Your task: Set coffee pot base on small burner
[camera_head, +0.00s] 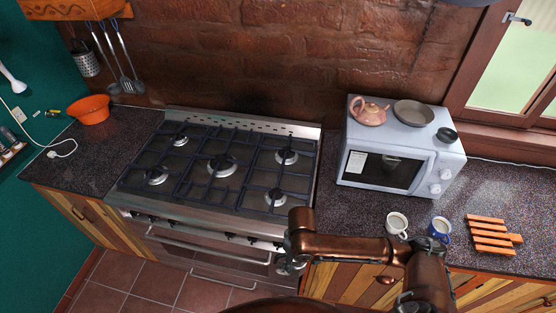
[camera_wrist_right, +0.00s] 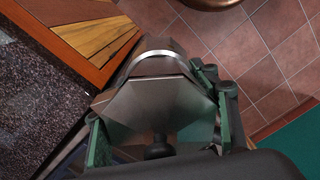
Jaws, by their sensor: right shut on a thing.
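My right gripper (camera_wrist_right: 165,125) is shut on the coffee pot base (camera_wrist_right: 160,100), a grey metal faceted vessel with a bright rim band, seen between the green fingers in the right wrist view. In the head view my right arm reaches left in front of the stove; a silvery piece of the coffee pot base (camera_head: 290,265) shows below its end, near the stove's front right corner. The stove (camera_head: 200,215) has several burners under dark grates. The back left burner (camera_head: 180,140) looks smallest; the large one (camera_head: 221,165) is in the middle. All grates are bare. My left gripper is out of view.
Right of the stove, a microwave (camera_head: 395,150) carries a teapot (camera_head: 369,111) and a pan (camera_head: 413,113). A white mug (camera_head: 397,224), a blue mug (camera_head: 440,229) and an orange slatted trivet (camera_head: 492,238) are on the counter. An orange bowl (camera_head: 90,109) is at left.

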